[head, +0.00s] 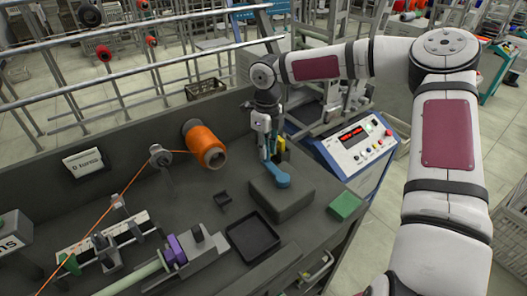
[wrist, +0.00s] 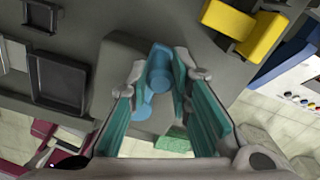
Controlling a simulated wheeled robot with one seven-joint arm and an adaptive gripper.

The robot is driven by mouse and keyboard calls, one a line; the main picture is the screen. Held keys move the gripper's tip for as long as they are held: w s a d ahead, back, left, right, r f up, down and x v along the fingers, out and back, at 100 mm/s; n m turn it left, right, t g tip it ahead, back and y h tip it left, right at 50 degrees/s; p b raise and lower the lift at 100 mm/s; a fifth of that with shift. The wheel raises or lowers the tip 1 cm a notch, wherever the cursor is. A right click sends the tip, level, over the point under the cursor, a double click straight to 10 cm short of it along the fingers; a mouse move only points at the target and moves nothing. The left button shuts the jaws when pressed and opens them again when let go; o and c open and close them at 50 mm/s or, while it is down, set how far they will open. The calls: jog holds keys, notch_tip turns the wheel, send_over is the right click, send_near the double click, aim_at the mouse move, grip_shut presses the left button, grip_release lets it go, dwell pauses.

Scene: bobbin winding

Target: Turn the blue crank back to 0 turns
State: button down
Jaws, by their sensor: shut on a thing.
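The blue crank (head: 277,178) sits on a grey box (head: 293,204) on the dark bench. In the wrist view the crank (wrist: 158,78) lies between my two teal-lined fingers, above the box's grey top (wrist: 118,75). My gripper (head: 266,150) reaches down from above and is shut on the crank's handle; it also shows in the wrist view (wrist: 160,70). The fingers hide part of the handle. An orange spool (head: 205,146) stands to the left, and orange thread runs from it over a guide wheel (head: 159,155). A small white sign (head: 84,162) stands at the bench's left; its lettering is hard to read.
A black tray (head: 252,240) and a green block (head: 346,205) flank the grey box. A yellow piece (wrist: 241,27) is close by in the wrist view. A control panel (head: 357,143) with a red display stands right of the bench. A purple clamp (head: 182,249) is at front left.

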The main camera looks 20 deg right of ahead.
jog(key=c, duration=1.2)
grip_release()
jog(key=shift+a+f, duration=0.1)
jog(key=shift+r, duration=4.05)
